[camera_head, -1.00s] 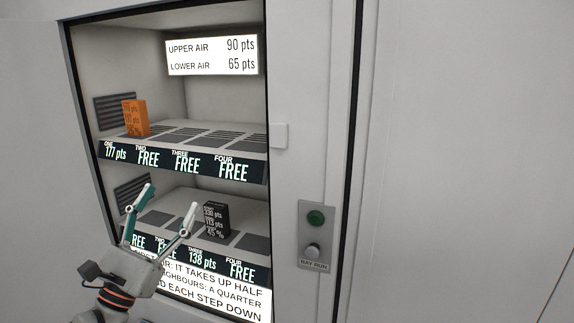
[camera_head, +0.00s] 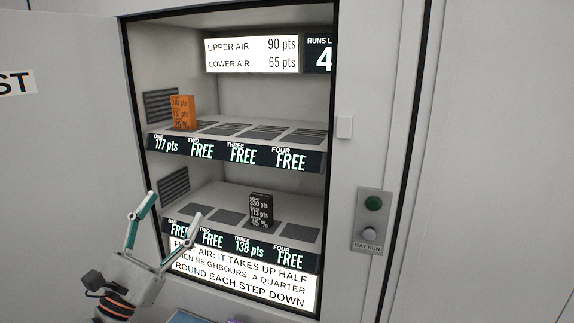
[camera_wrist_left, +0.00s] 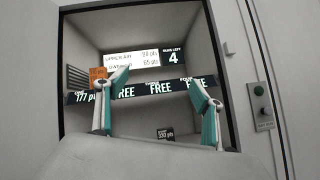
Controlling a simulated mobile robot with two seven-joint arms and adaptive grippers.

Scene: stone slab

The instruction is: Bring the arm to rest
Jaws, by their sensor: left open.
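My left gripper (camera_head: 166,222) is open and empty in the head view, in front of the cabinet's lower left corner. Its two teal and grey fingers point up and stand well apart. In the left wrist view its fingers (camera_wrist_left: 160,88) frame the cabinet opening with nothing between them. An orange box (camera_head: 183,113) stands on the upper shelf (camera_head: 235,130) at place one, marked 177 pts. A black box (camera_head: 261,209) stands on the lower shelf (camera_head: 225,212) at place three, marked 138 pts. My right gripper is not in view.
A panel right of the opening has a green button (camera_head: 373,203) and a grey knob (camera_head: 369,234) above a BAY RUN label. Signs show upper air 90 pts (camera_head: 252,54), lower air 65 pts and runs left 4 (camera_head: 321,60). The other shelf places read FREE.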

